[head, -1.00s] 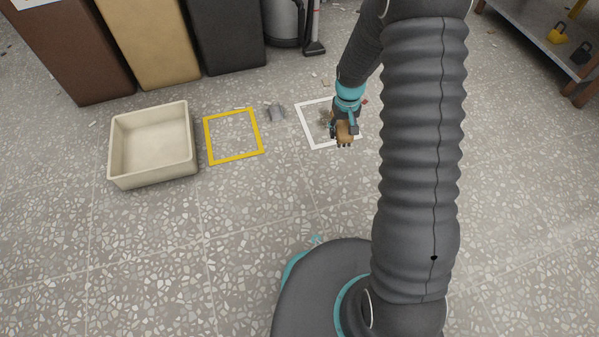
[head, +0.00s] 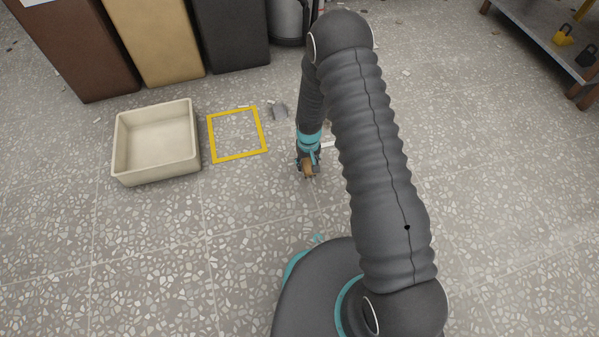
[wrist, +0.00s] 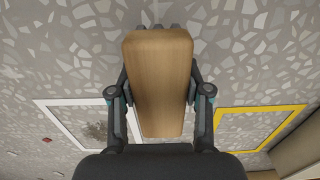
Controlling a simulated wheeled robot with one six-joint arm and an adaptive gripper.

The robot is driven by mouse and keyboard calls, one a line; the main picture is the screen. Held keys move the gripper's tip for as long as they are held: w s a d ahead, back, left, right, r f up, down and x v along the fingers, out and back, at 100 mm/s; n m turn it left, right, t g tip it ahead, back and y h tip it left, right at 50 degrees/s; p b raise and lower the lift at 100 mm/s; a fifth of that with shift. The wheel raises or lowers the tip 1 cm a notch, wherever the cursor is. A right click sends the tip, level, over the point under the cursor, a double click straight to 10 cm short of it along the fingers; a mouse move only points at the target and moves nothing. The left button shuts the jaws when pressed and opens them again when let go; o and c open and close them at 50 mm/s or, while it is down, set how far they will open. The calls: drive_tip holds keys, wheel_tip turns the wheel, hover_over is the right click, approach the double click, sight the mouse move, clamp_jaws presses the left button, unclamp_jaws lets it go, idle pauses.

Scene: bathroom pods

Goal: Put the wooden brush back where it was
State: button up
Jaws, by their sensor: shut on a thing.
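My gripper (head: 308,166) is shut on the wooden brush (wrist: 160,82), a light brown block that lies between the two fingers in the wrist view. The brush also shows small below the gripper in the head view (head: 308,170). The yellow square outline (head: 263,133) is on the floor to the left of my gripper and shows at the right in the wrist view (wrist: 262,109). The white square outline (wrist: 62,124) is at the left in the wrist view, with a dark debris patch (wrist: 96,131) inside it. In the head view my arm hides most of it.
A cream open bin (head: 156,175) stands left of the yellow outline. A grey crumpled piece (head: 279,111) lies right of that outline. Brown (head: 80,50), tan (head: 150,40) and black (head: 230,35) boxes stand at the back. A shelf (head: 540,45) is at far right. The front floor is clear.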

sight(300, 176)
drive_tip(key=a+f, duration=0.1)
drive_tip(key=a, duration=0.1)
drive_tip(key=shift+a+f, duration=0.35)
drive_tip(key=shift+a, duration=0.05)
drive_tip(key=shift+f+b, duration=0.45)
drive_tip(key=shift+f, duration=1.55)
drive_tip(key=shift+f, duration=0.15)
drive_tip(key=o, duration=1.1)
